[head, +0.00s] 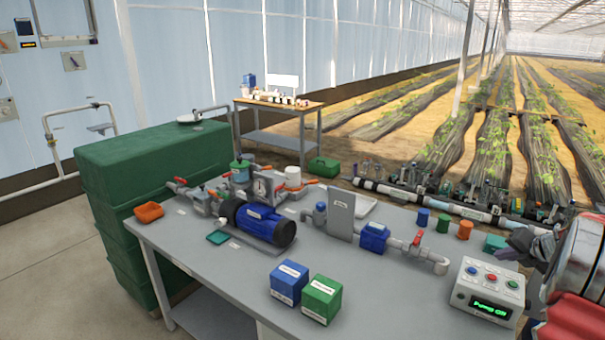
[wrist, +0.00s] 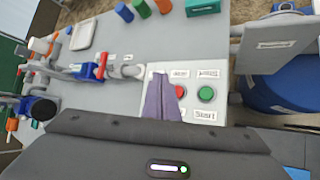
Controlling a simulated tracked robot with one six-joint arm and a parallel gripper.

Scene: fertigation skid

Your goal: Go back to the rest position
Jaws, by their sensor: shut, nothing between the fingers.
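My gripper (head: 532,243) is at the right edge of the head view, above the back right of the grey bench (head: 225,287). In the wrist view my gripper (wrist: 163,88) is shut and empty, its fingers together in front of the control box. The white control box (head: 487,290) stands on the bench's right end, with several coloured buttons and a green lit display that seems to read "Pump ON". In the wrist view the control box (wrist: 206,108) shows a red and a green button beside my fingers, and they partly hide it. I cannot tell the fingers' height above it.
A blue pump (head: 258,223), pipes and a red-handled valve (head: 417,240) cross the bench. Blue (head: 289,282) and green (head: 322,298) boxes stand at its front. Small cylinders, including an orange one (head: 465,230), stand at the back. A blue drum (wrist: 272,88) is beside the bench in the wrist view.

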